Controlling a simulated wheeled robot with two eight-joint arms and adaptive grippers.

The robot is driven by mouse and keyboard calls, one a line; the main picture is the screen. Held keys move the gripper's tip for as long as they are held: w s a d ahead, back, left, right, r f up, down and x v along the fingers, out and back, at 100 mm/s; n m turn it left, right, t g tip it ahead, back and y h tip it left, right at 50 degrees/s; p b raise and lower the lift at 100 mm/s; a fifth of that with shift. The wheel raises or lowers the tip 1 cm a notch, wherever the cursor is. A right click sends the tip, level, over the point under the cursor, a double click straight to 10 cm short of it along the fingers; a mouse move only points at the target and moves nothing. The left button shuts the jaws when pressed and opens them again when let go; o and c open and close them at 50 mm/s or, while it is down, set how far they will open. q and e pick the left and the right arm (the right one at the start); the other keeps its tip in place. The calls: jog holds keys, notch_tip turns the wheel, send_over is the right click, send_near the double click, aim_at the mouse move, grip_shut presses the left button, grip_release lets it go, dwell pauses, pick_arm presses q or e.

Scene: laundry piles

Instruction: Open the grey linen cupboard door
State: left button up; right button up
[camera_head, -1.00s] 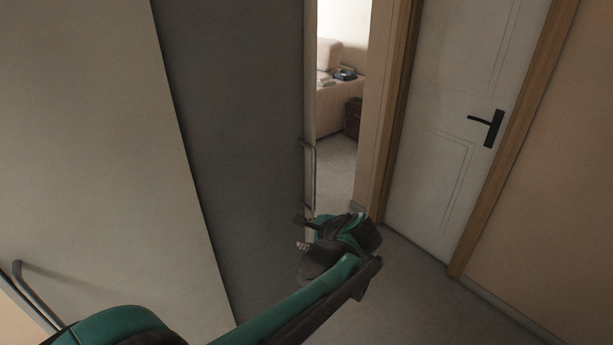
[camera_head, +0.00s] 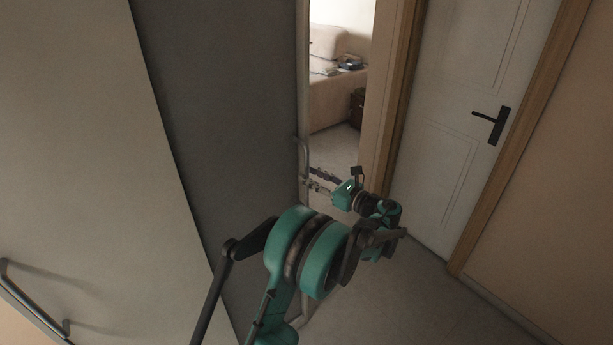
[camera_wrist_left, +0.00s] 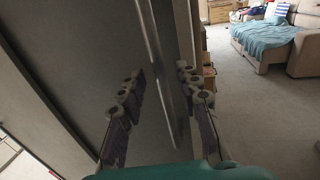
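The dark grey cupboard door (camera_head: 225,120) stands upright left of centre in the head view, with a slim vertical bar handle (camera_head: 302,155) near its right edge. My left gripper (camera_head: 316,180) is at the lower part of this handle, its fingers pointing left toward the door. In the left wrist view the door (camera_wrist_left: 85,60) fills the left side. The handle (camera_wrist_left: 158,60) runs down between the two spread finger sets of my left gripper (camera_wrist_left: 162,98), which is open. Contact with the handle cannot be told. My right gripper is out of view.
A light grey panel (camera_head: 80,140) with its own bar handle (camera_head: 35,300) stands at the left. A white door (camera_head: 470,110) with a black lever (camera_head: 492,125) is at the right. Through the gap a sofa (camera_head: 335,95) shows. The floor (camera_head: 420,290) at lower right is clear.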

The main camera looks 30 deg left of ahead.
pick_arm(q)
jog(key=shift+w+a, duration=0.25)
jog(key=shift+a, duration=0.9)
jog(key=shift+c, duration=0.2)
grip_shut()
